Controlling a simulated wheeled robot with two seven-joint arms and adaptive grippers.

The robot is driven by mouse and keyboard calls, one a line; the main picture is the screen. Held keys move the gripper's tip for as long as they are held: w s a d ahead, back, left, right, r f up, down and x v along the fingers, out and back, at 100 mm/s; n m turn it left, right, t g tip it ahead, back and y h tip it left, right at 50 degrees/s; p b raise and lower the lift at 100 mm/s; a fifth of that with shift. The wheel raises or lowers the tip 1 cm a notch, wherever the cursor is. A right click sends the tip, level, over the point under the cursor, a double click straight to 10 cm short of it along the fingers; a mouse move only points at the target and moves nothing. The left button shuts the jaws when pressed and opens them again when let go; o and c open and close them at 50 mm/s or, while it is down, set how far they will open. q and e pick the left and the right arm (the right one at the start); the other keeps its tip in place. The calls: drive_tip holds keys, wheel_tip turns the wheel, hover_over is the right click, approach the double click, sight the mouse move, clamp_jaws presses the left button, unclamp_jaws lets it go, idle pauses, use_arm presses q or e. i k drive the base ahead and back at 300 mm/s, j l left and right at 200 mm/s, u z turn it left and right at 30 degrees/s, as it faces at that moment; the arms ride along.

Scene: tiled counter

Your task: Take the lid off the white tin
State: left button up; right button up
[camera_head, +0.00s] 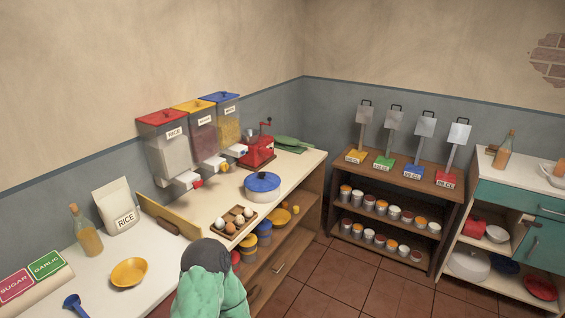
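A round pot with a blue lid (262,182) stands on the counter by the red grinder. Its lid is on. Several small pale tins with orange, red or white tops stand in two rows, on the upper shelf (378,212) and lower shelf (372,242) of the brown rack at the back. They are too small to tell which is the white tin or whether each has a lid. Larger yellow and blue tins (248,244) stand under the counter, partly hidden.
The tiled floor (380,290) is clear.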

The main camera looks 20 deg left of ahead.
sight(262, 181)
drive_tip(key=i+l+u, duration=0.1)
drive_tip(key=i+u, duration=0.4)
drive_tip(key=i+l+u, duration=0.2)
drive_tip(key=u, duration=0.25)
drive_tip(key=i+l+u, duration=0.65)
drive_tip(key=l+u, duration=0.3)
drive_tip(key=j, duration=0.1)
